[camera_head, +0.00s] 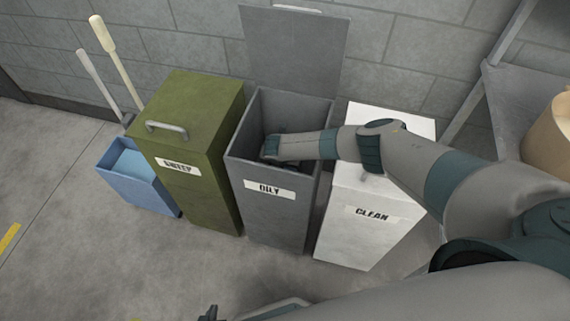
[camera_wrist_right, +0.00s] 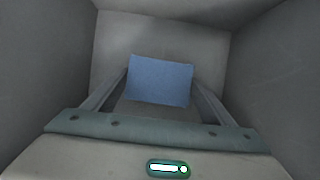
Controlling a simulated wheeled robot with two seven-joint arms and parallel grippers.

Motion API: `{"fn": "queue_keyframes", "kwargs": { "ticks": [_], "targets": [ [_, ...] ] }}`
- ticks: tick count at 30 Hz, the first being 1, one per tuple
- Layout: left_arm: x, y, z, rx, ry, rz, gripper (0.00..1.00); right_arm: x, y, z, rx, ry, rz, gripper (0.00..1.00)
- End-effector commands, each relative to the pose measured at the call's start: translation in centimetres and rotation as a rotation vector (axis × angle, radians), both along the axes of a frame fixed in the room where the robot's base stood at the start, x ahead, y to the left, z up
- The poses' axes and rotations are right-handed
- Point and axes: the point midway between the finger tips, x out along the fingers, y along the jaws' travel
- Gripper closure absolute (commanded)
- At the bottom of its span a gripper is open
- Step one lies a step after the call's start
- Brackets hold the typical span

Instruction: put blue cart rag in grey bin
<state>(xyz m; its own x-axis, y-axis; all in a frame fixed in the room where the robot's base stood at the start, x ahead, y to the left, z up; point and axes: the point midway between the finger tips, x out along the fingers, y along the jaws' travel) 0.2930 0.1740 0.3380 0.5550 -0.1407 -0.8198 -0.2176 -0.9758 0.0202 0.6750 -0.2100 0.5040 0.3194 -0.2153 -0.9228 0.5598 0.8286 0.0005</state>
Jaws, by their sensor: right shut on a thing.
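The grey bin (camera_head: 245,215) is labelled OILY and stands with its lid (camera_head: 292,50) raised against the wall. My right arm reaches over the rim, and its gripper is hidden inside the bin in the head view. In the right wrist view, my right gripper (camera_wrist_right: 160,88) is shut on the blue rag (camera_wrist_right: 160,78), with bin walls all around. The rag does not show in the head view. My left gripper (camera_head: 212,312) is partly visible at the bottom edge of the head view; its jaws are not clear.
A green bin (camera_head: 205,115) labelled SWEEP, lid shut, stands left of the grey bin. A white bin (camera_head: 365,220) labelled CLEAN stands to the right, under my arm. A blue bucket (camera_head: 130,178) with handles is at far left. The floor in front is clear.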

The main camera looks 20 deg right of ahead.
Motion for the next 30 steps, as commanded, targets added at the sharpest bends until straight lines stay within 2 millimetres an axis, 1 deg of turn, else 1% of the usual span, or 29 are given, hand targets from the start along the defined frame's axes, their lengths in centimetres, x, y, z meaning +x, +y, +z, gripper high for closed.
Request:
{"fn": "queue_keyframes", "kwargs": {
  "ticks": [6, 7, 8, 9, 18, 23, 26, 30],
  "targets": [
    [-0.4, 0.1, -0.6, 0.004, 0.016, 0.001, 1.00, 0.0, 0.0, -0.3, 0.000, 0.000, 0.000, 0.47],
    [-0.5, 0.2, -0.5, 0.004, 0.019, 0.001, 1.00, 0.0, 0.0, -0.2, 0.000, 0.000, 0.000, 0.16],
    [-0.5, 0.2, -0.5, 0.004, 0.019, 0.001, 1.00, 0.0, 0.0, -0.2, 0.000, 0.000, 0.000, 0.08],
    [-0.5, 0.2, -0.5, 0.005, 0.018, 0.002, 1.00, 0.0, 0.0, -0.2, 0.000, 0.000, 0.000, 0.04],
    [-0.4, 0.3, -0.4, 0.005, 0.017, 0.002, 1.00, 0.0, 0.0, -0.2, 0.000, 0.000, 0.000, 0.04],
    [-0.2, 0.2, 0.0, 0.002, 0.005, 0.002, 1.00, 0.0, 0.0, 0.2, 0.000, 0.000, 0.000, 0.04],
    [-0.2, 0.1, 0.2, -0.001, -0.007, 0.001, 1.00, -0.1, 0.1, 0.7, 0.000, 0.000, 0.000, 0.04],
    [-0.1, -0.1, 0.6, -0.006, -0.025, -0.002, 1.00, -0.6, 0.4, 1.9, 0.002, 0.001, 0.000, 0.04]
  ]
}}
